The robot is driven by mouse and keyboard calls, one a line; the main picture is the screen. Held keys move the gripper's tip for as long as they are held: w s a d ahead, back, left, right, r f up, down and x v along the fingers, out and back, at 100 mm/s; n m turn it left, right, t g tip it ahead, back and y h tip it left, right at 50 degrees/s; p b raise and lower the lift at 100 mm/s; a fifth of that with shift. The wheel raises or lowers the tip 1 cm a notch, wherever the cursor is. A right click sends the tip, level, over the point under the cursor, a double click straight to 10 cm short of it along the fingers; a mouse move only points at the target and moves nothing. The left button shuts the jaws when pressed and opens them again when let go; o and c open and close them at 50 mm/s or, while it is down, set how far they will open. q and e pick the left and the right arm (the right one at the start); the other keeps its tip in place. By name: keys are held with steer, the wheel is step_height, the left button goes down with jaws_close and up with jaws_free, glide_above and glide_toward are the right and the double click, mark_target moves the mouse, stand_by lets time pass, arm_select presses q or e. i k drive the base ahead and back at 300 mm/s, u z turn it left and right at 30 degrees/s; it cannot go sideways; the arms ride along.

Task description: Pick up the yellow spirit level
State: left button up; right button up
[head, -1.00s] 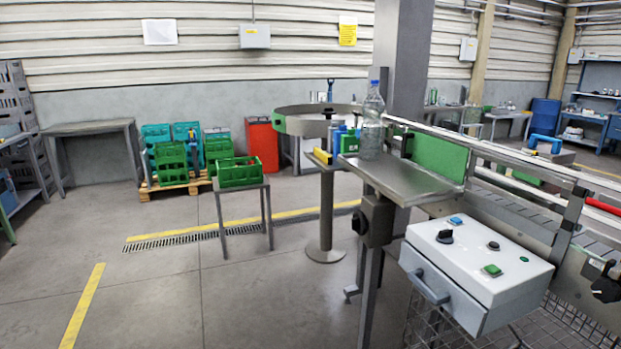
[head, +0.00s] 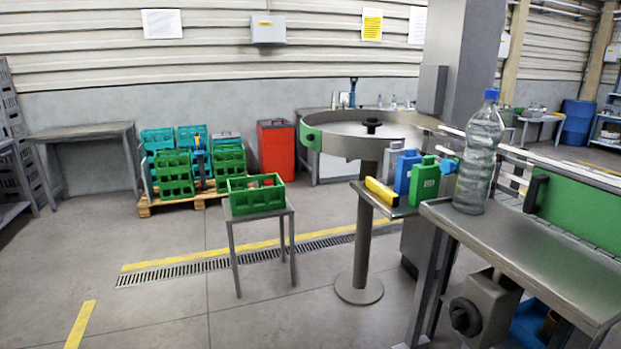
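The yellow spirit level (head: 381,191) lies on a small grey shelf (head: 398,211) beside the round turntable, at the shelf's left end. Blue (head: 406,172) and green (head: 424,181) upright items stand just to its right on the same shelf, with a grey one behind them. Neither of my grippers shows in the head view.
A clear bottle with a blue cap (head: 479,152) stands on the steel table (head: 540,250) at the right. A small stand (head: 260,212) holds a green crate (head: 240,202). Floor is clear in front and left.

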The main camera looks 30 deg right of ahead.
mark_target(379, 190)
steer(key=z, duration=0.25)
steer(key=i, duration=2)
steer(key=z, duration=0.75)
